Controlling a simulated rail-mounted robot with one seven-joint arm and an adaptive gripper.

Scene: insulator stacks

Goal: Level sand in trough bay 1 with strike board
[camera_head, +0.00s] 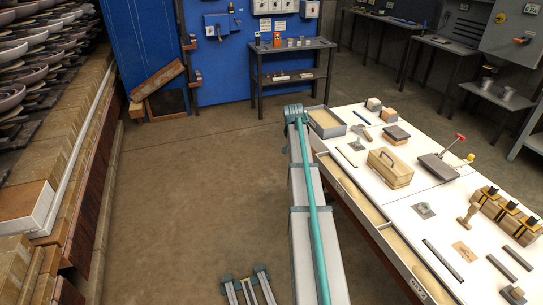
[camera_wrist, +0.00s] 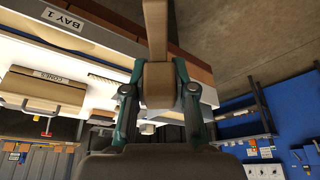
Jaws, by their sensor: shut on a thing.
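In the wrist view my gripper (camera_wrist: 158,90) has its two teal fingers closed on a tan wooden piece (camera_wrist: 157,30), which looks like the handle of the strike board. The rest of the board cannot be clearly made out. A "BAY 1" label (camera_wrist: 68,20) shows on the trough's side at the upper left of that view. In the head view the long trough (camera_head: 352,192) with pale sand runs along the table's left edge, with a "BAY 2" label at its near end. The sand surface by the gripper is hidden.
The white table (camera_head: 400,205) holds a wooden box with a handle (camera_head: 390,168), a dark tool with a red handle (camera_head: 440,162), a grey sand tray (camera_head: 327,122) and several blocks. Stacked bowls (camera_head: 35,45) fill the left side. The floor (camera_head: 190,190) left of my arm is clear.

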